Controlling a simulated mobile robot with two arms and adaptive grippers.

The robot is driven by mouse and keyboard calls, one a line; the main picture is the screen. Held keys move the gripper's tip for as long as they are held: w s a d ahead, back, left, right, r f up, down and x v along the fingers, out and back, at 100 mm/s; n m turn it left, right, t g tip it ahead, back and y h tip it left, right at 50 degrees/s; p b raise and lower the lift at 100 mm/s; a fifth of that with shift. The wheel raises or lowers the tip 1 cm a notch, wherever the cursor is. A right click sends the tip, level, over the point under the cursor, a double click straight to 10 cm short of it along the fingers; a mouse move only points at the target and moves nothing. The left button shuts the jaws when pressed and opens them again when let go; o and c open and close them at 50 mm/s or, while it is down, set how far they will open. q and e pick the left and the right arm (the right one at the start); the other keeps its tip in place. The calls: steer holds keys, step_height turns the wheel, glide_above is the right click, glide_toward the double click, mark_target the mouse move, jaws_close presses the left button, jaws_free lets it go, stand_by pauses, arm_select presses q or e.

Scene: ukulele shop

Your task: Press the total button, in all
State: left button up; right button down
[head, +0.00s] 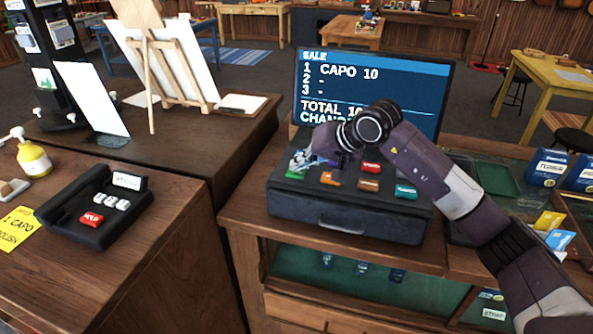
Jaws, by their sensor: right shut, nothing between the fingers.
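A dark cash register (350,217) stands on the wooden counter, with green (296,175), orange (330,179), red (371,168), brown (368,185) and teal (406,191) buttons on top. Their labels are too small to read, so I cannot tell which is the total button. The screen (400,75) behind reads SALE, 1 CAPO 10, with dashes on lines 2 and 3, then TOTAL and CHANGE, partly hidden by my right arm. My right gripper (304,162) is shut and empty, low over the register's left side by the green button. I cannot tell whether it touches. My left gripper is out of view.
A card terminal (122,222) with a red button and a yellow note (14,228) reading 1 CAPO, POLISH lie on the left counter. A yellow pump bottle (34,158) stands behind. Blue boxes (550,168) and a green tray (497,176) are at right.

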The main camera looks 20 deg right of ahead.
mark_target(300, 173)
steer(key=shift+r, duration=0.8)
steer(key=shift+r+p, duration=1.35)
steer(key=shift+r, duration=1.2)
steer(key=shift+f, duration=0.1)
